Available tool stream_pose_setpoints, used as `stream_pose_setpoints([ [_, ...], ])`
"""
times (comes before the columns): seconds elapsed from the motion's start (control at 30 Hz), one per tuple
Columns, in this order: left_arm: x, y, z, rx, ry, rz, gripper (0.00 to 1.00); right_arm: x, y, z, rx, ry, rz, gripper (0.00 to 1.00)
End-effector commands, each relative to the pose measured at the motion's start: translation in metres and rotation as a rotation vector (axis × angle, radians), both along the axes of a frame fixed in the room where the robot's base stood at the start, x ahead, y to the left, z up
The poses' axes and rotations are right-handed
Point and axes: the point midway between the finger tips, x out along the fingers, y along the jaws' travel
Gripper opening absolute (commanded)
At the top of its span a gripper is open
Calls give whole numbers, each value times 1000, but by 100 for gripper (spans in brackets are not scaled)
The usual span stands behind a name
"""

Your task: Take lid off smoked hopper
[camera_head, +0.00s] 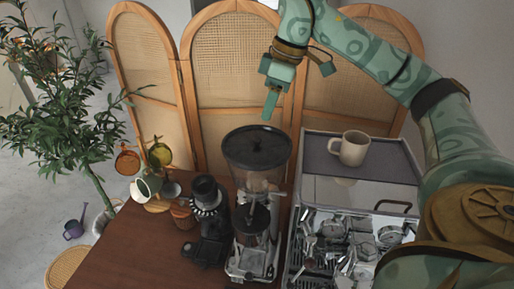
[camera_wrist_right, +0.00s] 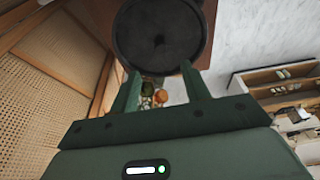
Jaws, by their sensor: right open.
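The smoked hopper (camera_head: 262,181) sits on top of the coffee grinder (camera_head: 252,262) on the wooden counter. Its round dark lid (camera_head: 256,150) is on it, with a small knob in the middle. My right gripper (camera_head: 270,103) hangs just above and behind the lid in the head view, fingers pointing down. In the right wrist view the lid (camera_wrist_right: 160,22) lies beyond the open fingertips (camera_wrist_right: 163,78), with nothing between them. The gripper appears apart from the lid. My left gripper is in neither view.
An espresso machine (camera_head: 315,200) with a beige mug (camera_head: 354,148) on its top stands right of the grinder. A smaller black grinder (camera_head: 205,205), cups on a stand (camera_head: 147,184) and a wooden counter (camera_head: 130,245) are to the left. A cane folding screen (camera_head: 228,65) stands behind.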

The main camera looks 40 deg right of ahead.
Motion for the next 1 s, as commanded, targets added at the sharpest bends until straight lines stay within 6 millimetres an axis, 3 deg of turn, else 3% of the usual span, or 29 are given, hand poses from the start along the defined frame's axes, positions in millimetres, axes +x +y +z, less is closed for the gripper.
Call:
stream_pose_setpoints([
  [0.1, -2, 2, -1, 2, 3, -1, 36, 5, 4, -24, 1, 3, 2, 47],
  [0.37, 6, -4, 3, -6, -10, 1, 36, 9, 10, -46, 1, 2, 3, 47],
  [0.6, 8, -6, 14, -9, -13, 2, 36, 16, 19, -81, 1, 1, 1, 47],
  [0.9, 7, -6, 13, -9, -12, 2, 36, 17, 20, -89, 2, -1, 1, 47],
  [1.0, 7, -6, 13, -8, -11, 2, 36, 17, 20, -88, 2, -1, 1, 19],
])
